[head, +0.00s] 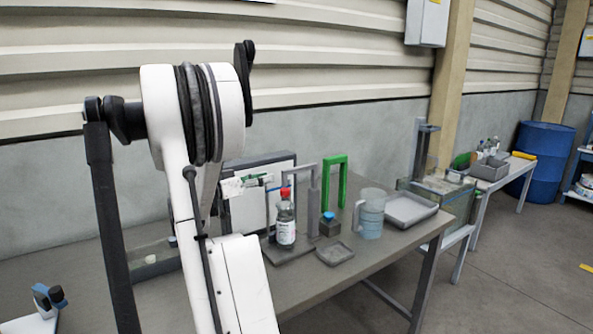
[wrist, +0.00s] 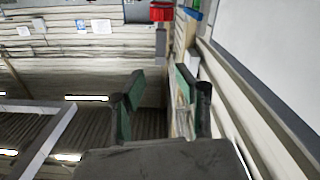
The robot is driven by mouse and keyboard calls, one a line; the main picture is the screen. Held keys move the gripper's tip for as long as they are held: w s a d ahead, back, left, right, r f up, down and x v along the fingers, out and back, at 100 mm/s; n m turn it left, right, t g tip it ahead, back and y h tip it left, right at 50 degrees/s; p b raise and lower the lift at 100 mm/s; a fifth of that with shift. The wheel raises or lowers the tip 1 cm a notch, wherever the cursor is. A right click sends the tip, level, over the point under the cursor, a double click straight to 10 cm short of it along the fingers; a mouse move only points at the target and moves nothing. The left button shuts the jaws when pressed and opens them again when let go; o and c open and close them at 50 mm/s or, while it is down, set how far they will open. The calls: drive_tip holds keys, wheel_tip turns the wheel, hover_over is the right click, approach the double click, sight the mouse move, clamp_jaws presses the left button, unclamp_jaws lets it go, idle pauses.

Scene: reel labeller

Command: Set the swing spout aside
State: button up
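A grey upright frame with a crossbar (head: 313,172) stands behind a bottle on the grey workbench. A green upright frame (head: 343,160) stands just right of it. I cannot tell for sure which part is the swing spout. The white bottle with a red cap (head: 285,222) stands on a dark flat base in front of the grey frame. In the wrist view, my gripper (wrist: 158,95) is open, its two green-padded fingers apart with nothing held between them. In the head view, my arm stands in front of the bench and my fingers cannot be made out.
A clear jug (head: 370,214) and a grey tray (head: 408,209) stand on the right of the bench (head: 330,282). A small shallow dish (head: 335,253) lies near the front. A water tank (head: 455,190) stands beyond the bench. My arm hides part of the left.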

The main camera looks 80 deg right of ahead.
sight(299, 169)
drive_tip(key=x, duration=1.3)
drive_tip(key=shift+d, duration=0.15)
drive_tip(key=shift+c, duration=0.5)
clamp_jaws()
